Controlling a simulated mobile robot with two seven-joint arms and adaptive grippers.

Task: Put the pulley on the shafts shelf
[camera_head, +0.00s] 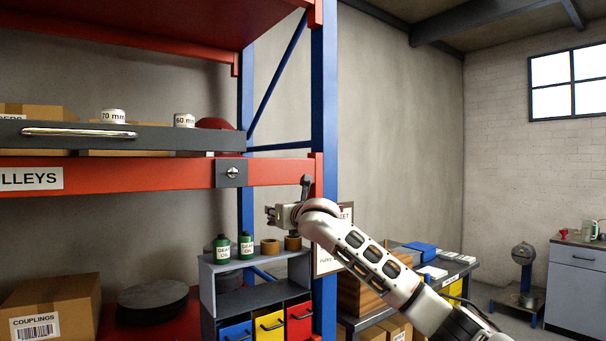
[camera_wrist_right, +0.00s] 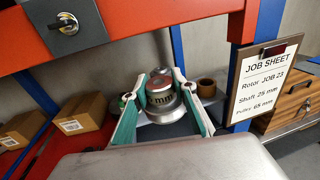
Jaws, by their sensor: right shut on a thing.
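My right gripper (camera_head: 275,214) is in front of the rack's blue upright, just below the red beam. In the right wrist view its green-padded fingers (camera_wrist_right: 160,88) are closed around a grey, stepped round pulley (camera_wrist_right: 160,97). The pulley has a dark band marked "mm"; I cannot read its number. The pulley is hard to make out in the head view. A shelf beam (camera_head: 118,178) carries a label ending "LLEYS". No label reading shafts shows. My left gripper is not in view.
A grey organiser (camera_head: 256,264) with oil bottles, brown rings and coloured bins stands below the gripper. A couplings box (camera_head: 48,308) and dark disc (camera_head: 152,299) sit on the lower shelf. A front bar (camera_head: 190,139) crosses the upper shelf. A job sheet (camera_wrist_right: 265,82) hangs right.

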